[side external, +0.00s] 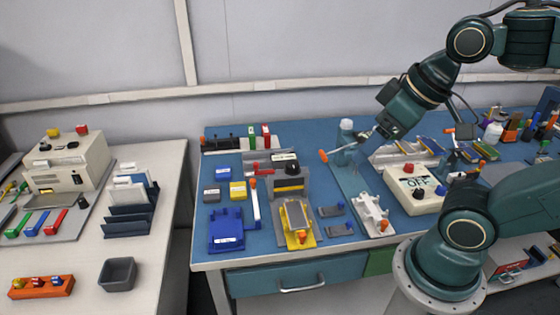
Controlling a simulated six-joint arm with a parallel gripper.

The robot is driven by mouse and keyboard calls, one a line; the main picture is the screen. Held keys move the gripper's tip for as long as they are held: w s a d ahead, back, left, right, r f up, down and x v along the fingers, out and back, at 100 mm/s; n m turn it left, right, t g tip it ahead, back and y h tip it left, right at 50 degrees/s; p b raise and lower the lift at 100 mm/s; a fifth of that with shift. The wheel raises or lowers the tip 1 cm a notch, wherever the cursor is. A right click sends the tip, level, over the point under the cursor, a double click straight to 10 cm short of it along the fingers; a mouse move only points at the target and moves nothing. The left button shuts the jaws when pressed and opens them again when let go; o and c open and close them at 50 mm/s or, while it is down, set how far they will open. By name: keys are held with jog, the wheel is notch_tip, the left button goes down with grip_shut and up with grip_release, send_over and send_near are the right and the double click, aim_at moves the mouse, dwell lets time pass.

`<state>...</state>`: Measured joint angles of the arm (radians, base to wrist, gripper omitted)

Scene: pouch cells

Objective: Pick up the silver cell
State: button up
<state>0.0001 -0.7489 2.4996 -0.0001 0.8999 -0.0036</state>
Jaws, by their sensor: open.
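My gripper (369,138) hangs above the blue bench mat, left of the rack. Its jaws are small in this view and blend with the fittings behind them. I see nothing held in it.
A white box marked OFF (416,190) stands right of centre. An orange-handled lever (324,156) stands close to my gripper's left. A blue tray (226,228) and small blocks fill the bench's left.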

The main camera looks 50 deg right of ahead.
jog(key=shift+w, duration=0.1)
jog(key=n+g, duration=0.6)
jog(key=n, duration=2.1)
send_over(296, 214)
notch_tip(296, 214, down, 14)
jog(key=shift+f, duration=0.1)
jog(key=shift+f, duration=0.1)
jog(key=shift+f, duration=4.2)
jog(key=shift+f, duration=2.6)
